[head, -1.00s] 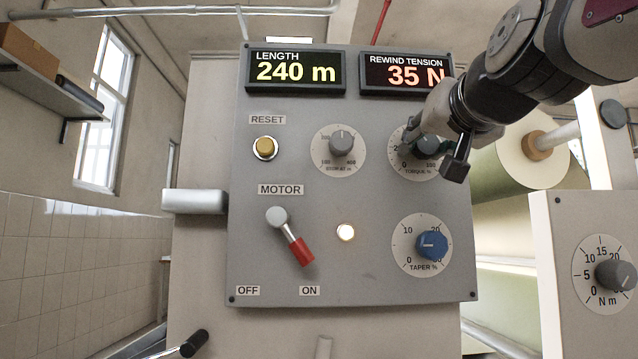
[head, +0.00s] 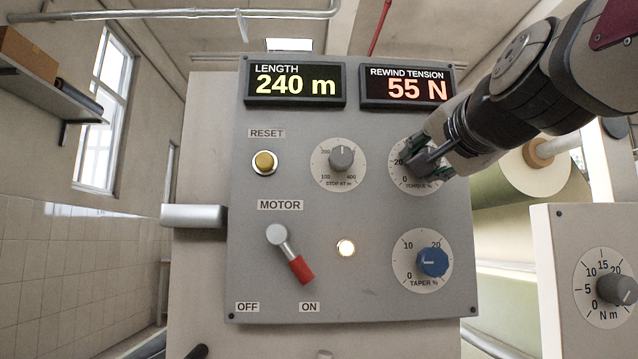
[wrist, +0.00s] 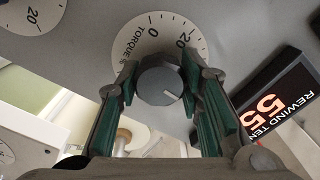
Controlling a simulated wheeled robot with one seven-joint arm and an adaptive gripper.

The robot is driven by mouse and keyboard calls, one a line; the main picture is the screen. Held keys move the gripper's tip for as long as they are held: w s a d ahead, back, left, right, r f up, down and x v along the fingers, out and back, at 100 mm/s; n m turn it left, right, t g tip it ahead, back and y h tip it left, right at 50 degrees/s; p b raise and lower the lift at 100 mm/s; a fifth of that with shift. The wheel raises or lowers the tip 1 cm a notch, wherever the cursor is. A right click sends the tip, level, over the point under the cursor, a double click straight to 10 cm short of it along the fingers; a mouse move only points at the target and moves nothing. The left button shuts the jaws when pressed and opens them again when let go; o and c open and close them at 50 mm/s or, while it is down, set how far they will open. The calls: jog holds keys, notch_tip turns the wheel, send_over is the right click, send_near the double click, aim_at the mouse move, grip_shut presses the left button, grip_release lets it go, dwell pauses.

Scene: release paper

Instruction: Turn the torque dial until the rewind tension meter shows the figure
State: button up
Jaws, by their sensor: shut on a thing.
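In the head view my gripper (head: 424,160) covers most of the dial, at the panel's upper right. The rewind tension meter (head: 407,88) reads 55 N in red. It also shows at the right of the wrist view (wrist: 270,107). My gripper is shut on the dial.
The grey panel (head: 310,220) also bears a length display (head: 295,84) at 240 m, a yellow reset button (head: 264,162), a stop-at dial (head: 341,158), a red-handled motor lever (head: 290,255), a lit lamp (head: 346,248) and a blue taper dial (head: 433,262). Another dial (head: 616,289) stands far right.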

dwell(0.5)
jog(key=o, duration=1.2)
jog(key=s, duration=1.2)
jog(key=shift+f, duration=0.1)
